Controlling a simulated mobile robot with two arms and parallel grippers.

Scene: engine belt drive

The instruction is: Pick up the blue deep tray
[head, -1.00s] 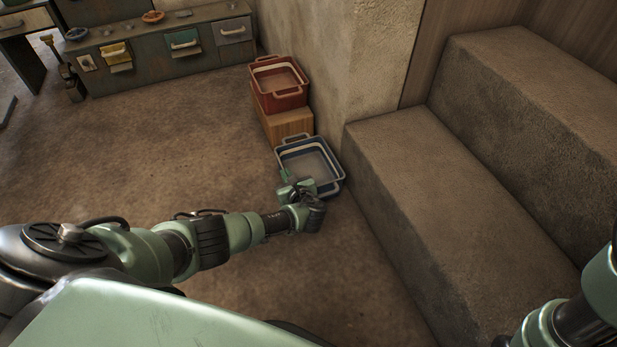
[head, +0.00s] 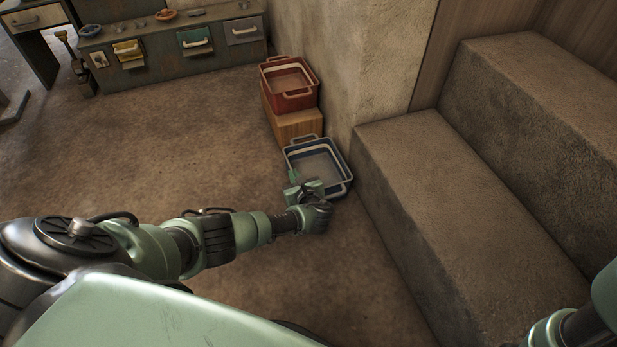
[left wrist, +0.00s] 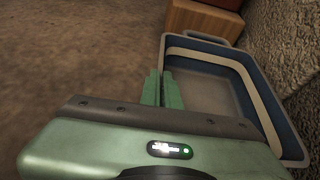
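The blue deep tray (head: 333,165) sits upright on the floor, tight against the lower stone step. It has a pale band inside and a handle at its far side. It also shows in the left wrist view (left wrist: 205,85). My left gripper (head: 303,180) is at the tray's near left side. In the left wrist view its two green fingers (left wrist: 164,90) are close together, with the tray's left wall running in between them. The grip point itself is mostly hidden by the fingers. My right gripper is out of view; only part of my right arm shows.
A red tray (head: 289,95) stands on a wooden block (head: 292,124) just behind the blue tray. Stone steps (head: 440,190) and a wall (head: 345,60) bound the right side. A drawer bench (head: 165,65) stands at the back left.

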